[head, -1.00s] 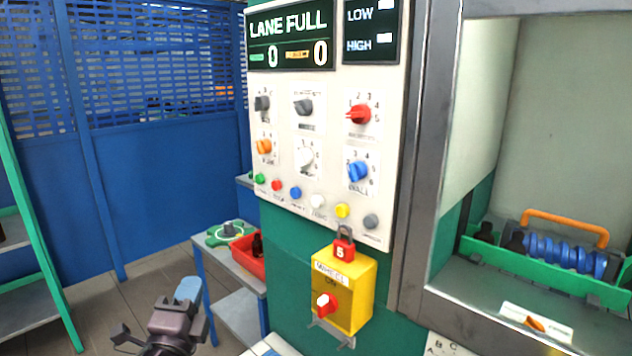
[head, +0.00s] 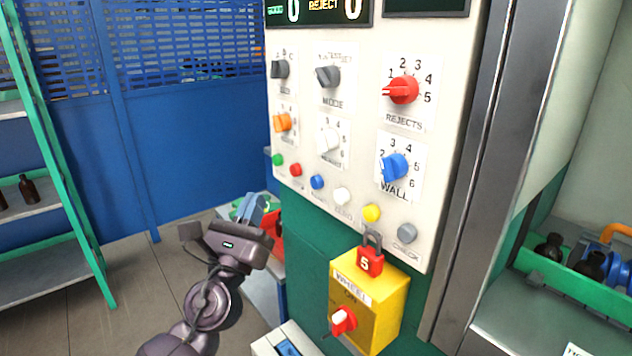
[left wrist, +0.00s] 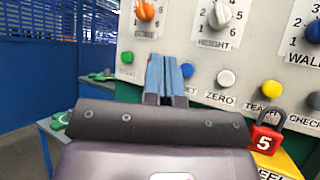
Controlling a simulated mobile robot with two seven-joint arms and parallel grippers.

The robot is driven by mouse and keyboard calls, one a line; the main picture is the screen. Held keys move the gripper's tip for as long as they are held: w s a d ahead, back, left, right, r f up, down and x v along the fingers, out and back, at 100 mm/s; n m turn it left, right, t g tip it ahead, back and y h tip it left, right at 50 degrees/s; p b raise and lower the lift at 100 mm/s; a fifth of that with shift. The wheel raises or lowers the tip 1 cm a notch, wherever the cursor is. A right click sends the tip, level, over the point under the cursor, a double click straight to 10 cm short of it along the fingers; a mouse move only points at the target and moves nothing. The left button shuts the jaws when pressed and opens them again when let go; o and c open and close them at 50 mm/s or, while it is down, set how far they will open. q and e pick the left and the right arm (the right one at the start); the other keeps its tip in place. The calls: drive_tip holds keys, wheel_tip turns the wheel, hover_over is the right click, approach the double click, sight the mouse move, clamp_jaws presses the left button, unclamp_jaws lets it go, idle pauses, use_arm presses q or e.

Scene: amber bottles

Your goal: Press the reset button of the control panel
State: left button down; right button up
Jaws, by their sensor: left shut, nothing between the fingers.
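The control panel (head: 362,136) is a pale upright board with knobs and a lower row of small buttons. The blue button (head: 317,182) in that row is the reset button; in the left wrist view it (left wrist: 187,70) sits just right of my fingers, with a partly covered "RESET" label under it. My left gripper (head: 262,205) is shut and empty, with blue fingertips, left of the panel's lower edge in the head view. In the left wrist view its fingers (left wrist: 165,62) point up toward the button row and hide the red button. My right gripper is out of view.
Beside the blue button are a red button (head: 295,170) and a white one (head: 342,195). A yellow wheel switch box (head: 378,310) with a red padlock (head: 370,260) juts out below the panel. A red bin (head: 277,238) is behind my gripper. A green-framed shelf (head: 60,256) stands left.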

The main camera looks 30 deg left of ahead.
sight(316, 182)
use_arm(q)
drive_tip(key=w+d, duration=0.3)
drive_tip(key=w, duration=0.5)
drive_tip(key=shift+w+d, duration=0.15)
drive_tip(key=shift+d, duration=0.05)
idle(0.4)
idle(0.6)
idle(0.7)
idle(0.6)
drive_tip(key=shift+w, duration=0.15)
drive_tip(key=shift+w+d, duration=0.15)
drive_tip(key=shift+w, duration=0.1)
